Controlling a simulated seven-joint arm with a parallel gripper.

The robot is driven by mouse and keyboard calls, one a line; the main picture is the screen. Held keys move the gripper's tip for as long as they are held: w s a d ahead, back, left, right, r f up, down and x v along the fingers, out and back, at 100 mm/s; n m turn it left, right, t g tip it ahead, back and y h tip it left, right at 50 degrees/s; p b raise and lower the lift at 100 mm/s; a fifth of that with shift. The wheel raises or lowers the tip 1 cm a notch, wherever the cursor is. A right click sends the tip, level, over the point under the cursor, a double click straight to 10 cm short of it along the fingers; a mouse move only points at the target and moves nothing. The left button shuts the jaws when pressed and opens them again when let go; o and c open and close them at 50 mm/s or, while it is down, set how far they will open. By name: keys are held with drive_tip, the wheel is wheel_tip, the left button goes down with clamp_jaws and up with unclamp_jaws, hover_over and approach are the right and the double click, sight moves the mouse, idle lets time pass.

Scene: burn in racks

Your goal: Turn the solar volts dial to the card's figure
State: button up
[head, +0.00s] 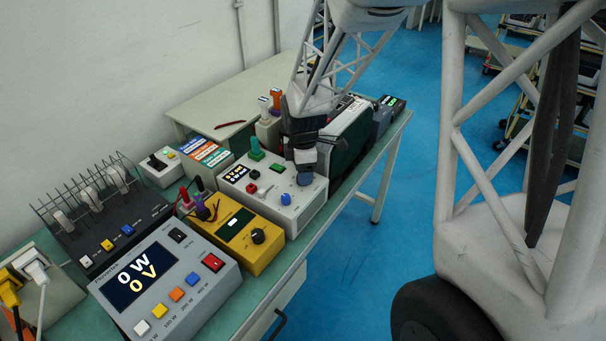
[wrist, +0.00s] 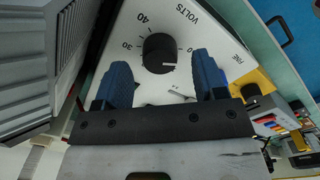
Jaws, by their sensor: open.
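The black volts dial (wrist: 159,53) sits on a white panel (wrist: 205,45) marked VOLTS and FINE, with 30 and 40 readable on its scale. A short pale mark shows on the dial, at its right side. My gripper (wrist: 165,85) is open, its blue fingers on either side below the dial in the wrist view; I cannot tell whether they touch it. In the head view my gripper (head: 305,177) is low over the right end of the white supply (head: 262,208), and the dial cannot be made out there. No card's figure is readable.
A yellow meter (head: 262,258) stands beside the supply, with a grey unit (head: 205,290) reading 0 W and 0 V in front. A dark-sided box (head: 352,140) stands close behind my gripper. A colour-labelled box (head: 203,150) is at the left.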

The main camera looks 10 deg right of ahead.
drive_tip(key=shift+f, duration=1.05)
drive_tip(key=c, duration=0.9)
